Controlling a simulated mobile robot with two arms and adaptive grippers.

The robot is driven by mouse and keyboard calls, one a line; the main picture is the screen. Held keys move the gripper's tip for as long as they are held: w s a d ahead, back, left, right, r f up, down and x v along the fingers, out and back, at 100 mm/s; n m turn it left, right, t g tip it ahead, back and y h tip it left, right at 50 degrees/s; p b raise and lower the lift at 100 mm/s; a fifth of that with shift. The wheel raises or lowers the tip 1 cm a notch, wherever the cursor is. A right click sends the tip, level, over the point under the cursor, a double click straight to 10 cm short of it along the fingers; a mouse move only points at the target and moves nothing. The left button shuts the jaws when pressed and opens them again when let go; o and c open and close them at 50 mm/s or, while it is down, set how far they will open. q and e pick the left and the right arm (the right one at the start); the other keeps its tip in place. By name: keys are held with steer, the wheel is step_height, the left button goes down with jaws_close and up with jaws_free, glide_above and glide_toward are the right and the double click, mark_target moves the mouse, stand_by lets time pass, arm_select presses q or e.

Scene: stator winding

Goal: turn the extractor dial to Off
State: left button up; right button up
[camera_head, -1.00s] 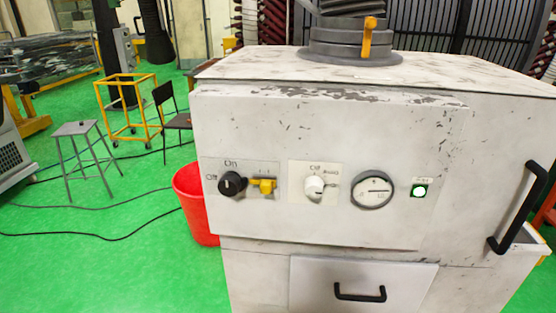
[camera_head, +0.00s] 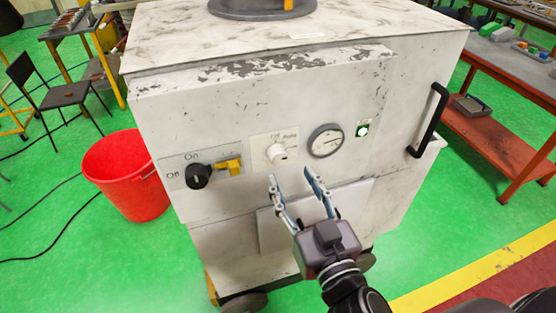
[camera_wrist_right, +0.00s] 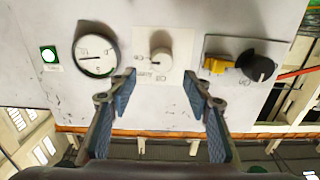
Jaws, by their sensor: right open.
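The white machine cabinet (camera_head: 225,120) carries a white dial (camera_head: 279,154) on a pale plate marked Off and a second, blurred word. Left of it is a black rotary knob (camera_head: 197,176) with On and Off labels beside a yellow latch (camera_head: 229,167). My right gripper (camera_head: 292,178) is open and empty, just below and in front of the white dial. In the right wrist view, which is upside down, the white dial (camera_wrist_right: 161,57) lies just beyond and between the open fingertips (camera_wrist_right: 160,77). They appear apart from it. The left gripper is out of view.
A round gauge (camera_head: 326,141) and a green-framed indicator (camera_head: 362,130) sit right of the dial. A black handle (camera_head: 428,121) sticks out at the cabinet's right. A red bucket (camera_head: 128,178) stands left, and a workbench (camera_head: 510,137) stands right.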

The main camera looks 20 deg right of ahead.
mark_target(280, 158)
steer(key=w+b, duration=0.2)
steer(key=w, duration=0.1)
steer(key=shift+a+f, duration=0.15)
steer(key=shift+f, duration=0.05)
steer(key=shift+w+a+r+b, duration=0.1)
steer(key=shift+w+a+b, duration=0.05)
steer(key=shift+w+b, duration=0.5)
steer(key=shift+w+r+p, duration=0.1)
steer(key=shift+w+p, duration=0.3)
steer(key=shift+w, duration=0.8)
steer(key=shift+c, duration=0.4)
steer(key=c, duration=1.1)
steer(key=shift+o, duration=0.2)
